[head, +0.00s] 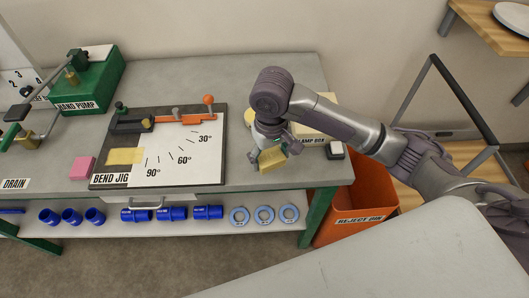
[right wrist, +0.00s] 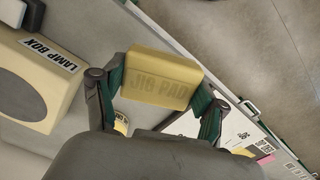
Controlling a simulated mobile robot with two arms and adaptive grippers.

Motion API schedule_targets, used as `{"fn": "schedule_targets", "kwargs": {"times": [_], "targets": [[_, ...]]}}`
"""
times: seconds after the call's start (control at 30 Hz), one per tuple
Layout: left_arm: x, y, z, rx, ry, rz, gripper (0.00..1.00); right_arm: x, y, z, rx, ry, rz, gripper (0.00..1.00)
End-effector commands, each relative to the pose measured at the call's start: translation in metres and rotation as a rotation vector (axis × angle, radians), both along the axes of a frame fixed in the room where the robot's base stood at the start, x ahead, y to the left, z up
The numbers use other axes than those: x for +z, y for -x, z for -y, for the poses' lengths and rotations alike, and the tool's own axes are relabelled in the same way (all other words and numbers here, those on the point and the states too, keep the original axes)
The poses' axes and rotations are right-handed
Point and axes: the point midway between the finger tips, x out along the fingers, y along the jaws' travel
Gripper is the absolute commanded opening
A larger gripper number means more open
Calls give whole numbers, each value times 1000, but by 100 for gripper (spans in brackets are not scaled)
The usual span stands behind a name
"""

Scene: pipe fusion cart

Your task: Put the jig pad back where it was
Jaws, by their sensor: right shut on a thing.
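My right gripper (head: 271,150) is shut on the jig pad, a pale yellow block (head: 272,160) lettered JIG PAD in the right wrist view (right wrist: 160,82). The two fingers (right wrist: 160,90) grip it at its opposite ends. It hangs tilted over the grey bench between the bend jig and the lamp box; I cannot tell whether it touches the bench. The bend jig (head: 203,170) is a white angle board with a dark border and an orange lever (head: 180,119). A flat yellow patch (head: 125,156) lies at its left side. My left gripper is not in view.
The cream lamp box (head: 312,138) stands behind and right of my gripper, partly hidden by my arm. A pink block (head: 82,168) sits left of the jig. The green hand pump (head: 95,82) is at the back left. An orange reject bin (head: 358,222) stands on the floor at right.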

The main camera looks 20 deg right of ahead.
Motion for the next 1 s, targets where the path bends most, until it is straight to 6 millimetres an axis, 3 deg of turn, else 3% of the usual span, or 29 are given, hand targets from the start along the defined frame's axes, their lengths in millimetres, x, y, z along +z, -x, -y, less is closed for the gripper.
{"fn": "schedule_targets", "kwargs": {"times": [0.2,0.4,0.53,0.8,1.0], "targets": [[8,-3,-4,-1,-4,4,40,-26,-47,-3,-3,1,-2,44],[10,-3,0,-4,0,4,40,-41,-69,-4,-1,1,0,44],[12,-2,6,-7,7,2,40,-48,-73,-4,0,2,-1,44],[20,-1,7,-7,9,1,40,-81,-72,-4,1,2,0,44],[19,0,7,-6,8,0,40,-84,-72,-4,1,1,2,44]]}}
